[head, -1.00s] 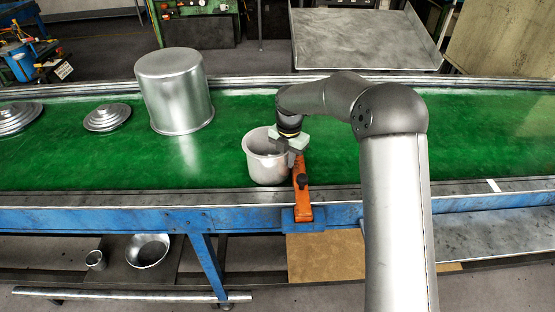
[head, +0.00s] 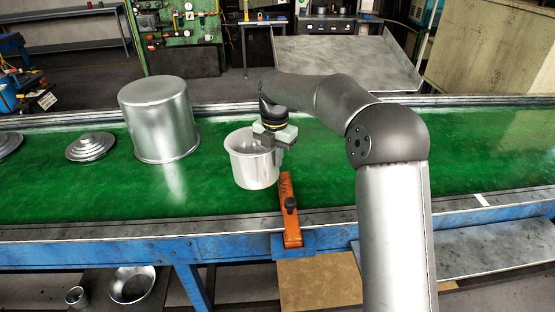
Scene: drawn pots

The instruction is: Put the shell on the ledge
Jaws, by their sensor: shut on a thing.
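The shell, a small open-topped silver pot (head: 254,165), is held at its right rim by my gripper (head: 270,140). It hangs over the green belt, a little behind the orange clamp bar, and appears lifted and slightly tilted. The jaws' far finger is hidden by the pot wall and gripper body. A flat grey metal ledge (head: 455,250) runs along the front of the conveyor at the lower right, below belt height, and its top is bare. My gripper is well to the left of it and above it.
A large upturned silver pot (head: 160,125) and stepped metal discs (head: 90,148) stand left on the green belt (head: 470,150). The orange clamp bar (head: 291,225) sits at the front edge. A bare metal tray table (head: 345,65) stands behind. The belt's right half is clear.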

